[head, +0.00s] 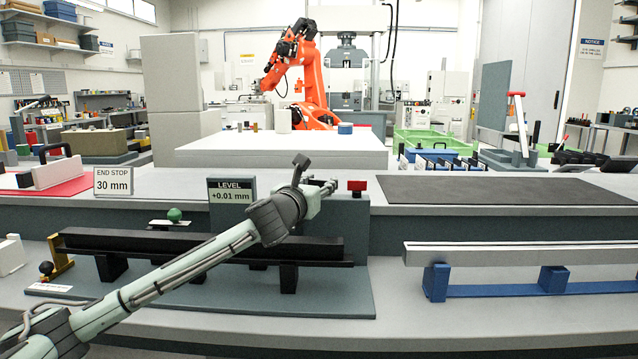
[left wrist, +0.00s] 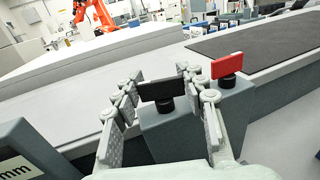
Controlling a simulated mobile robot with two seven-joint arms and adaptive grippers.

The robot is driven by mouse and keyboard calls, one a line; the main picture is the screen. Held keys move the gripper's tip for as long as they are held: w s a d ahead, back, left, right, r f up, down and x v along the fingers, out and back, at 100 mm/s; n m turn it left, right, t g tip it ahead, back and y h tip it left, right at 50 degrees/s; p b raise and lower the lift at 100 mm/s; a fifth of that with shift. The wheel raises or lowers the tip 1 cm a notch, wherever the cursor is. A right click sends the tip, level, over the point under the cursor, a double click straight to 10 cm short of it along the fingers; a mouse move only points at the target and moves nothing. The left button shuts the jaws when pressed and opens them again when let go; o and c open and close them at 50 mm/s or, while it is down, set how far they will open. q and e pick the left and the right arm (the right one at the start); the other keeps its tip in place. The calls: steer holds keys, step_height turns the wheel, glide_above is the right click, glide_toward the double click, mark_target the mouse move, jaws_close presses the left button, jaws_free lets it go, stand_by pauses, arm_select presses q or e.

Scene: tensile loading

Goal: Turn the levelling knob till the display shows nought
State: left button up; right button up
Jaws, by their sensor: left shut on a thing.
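The level display (head: 231,190) reads +0.01 mm in the head view. My left gripper (head: 325,187) reaches over the dark rail to the grey block (head: 345,222) right of the display. In the left wrist view its fingers (left wrist: 162,82) stand on either side of a black bar-shaped knob (left wrist: 157,90) and are shut on it. The knob stands upright on a round black base on the block's top. In the head view my gripper hides this knob. A red knob (head: 357,187) stands just to the right, apart from the fingers; it also shows in the left wrist view (left wrist: 228,65). My right gripper is out of view.
An end stop sign (head: 113,181) reading 30 mm stands to the left. A dark mat (head: 500,189) and a silver rail (head: 520,254) are at the right.

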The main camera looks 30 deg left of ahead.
arm_select(q)
steer(key=shift+a+m+h, duration=0.1)
steer(key=shift+m+h, duration=0.95)
steer(key=shift+h, duration=0.6)
steer(key=shift+m+h, duration=1.05)
steer(key=shift+h, duration=0.6)
steer(key=shift+r, duration=0.1)
steer(key=o, duration=1.2)
steer(key=shift+r, duration=4.95)
